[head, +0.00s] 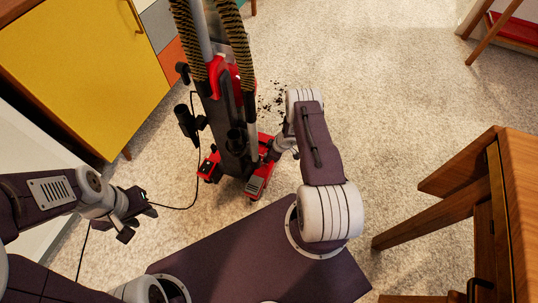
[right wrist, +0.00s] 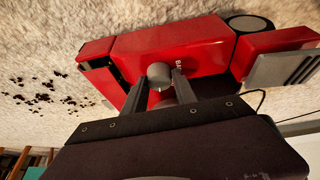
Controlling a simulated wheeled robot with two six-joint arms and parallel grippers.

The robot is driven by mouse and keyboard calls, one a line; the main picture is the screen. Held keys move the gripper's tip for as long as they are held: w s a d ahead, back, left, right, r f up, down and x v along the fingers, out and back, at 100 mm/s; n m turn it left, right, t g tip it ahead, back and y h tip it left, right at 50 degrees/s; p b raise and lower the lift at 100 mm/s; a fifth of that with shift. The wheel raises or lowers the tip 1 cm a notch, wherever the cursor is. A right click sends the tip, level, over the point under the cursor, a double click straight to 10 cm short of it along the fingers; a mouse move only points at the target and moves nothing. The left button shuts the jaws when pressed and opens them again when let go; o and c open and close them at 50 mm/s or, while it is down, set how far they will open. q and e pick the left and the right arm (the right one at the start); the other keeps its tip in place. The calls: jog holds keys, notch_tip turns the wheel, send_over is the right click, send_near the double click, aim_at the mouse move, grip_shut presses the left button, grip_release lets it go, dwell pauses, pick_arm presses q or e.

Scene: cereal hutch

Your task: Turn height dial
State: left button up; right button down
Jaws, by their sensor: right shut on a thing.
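A red and dark grey upright vacuum cleaner (head: 232,120) stands on the carpet in the middle of the head view. In the right wrist view its red base (right wrist: 165,42) fills the upper part, with a small round grey dial (right wrist: 159,74) on its near edge. My right gripper (right wrist: 166,80) has its two fingers closed on either side of the dial. In the head view my right gripper (head: 270,150) is at the right side of the vacuum's base, mostly hidden by its own arm.
Dark crumbs (head: 271,98) lie on the carpet right of the vacuum. A black cord (head: 178,207) runs over the carpet near my left gripper. A yellow cabinet (head: 85,65) stands at the left, wooden furniture (head: 470,190) at the right.

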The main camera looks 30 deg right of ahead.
jog(key=c, duration=1)
grip_release()
jog(key=p+v, duration=0.6)
jog(key=v, duration=0.3)
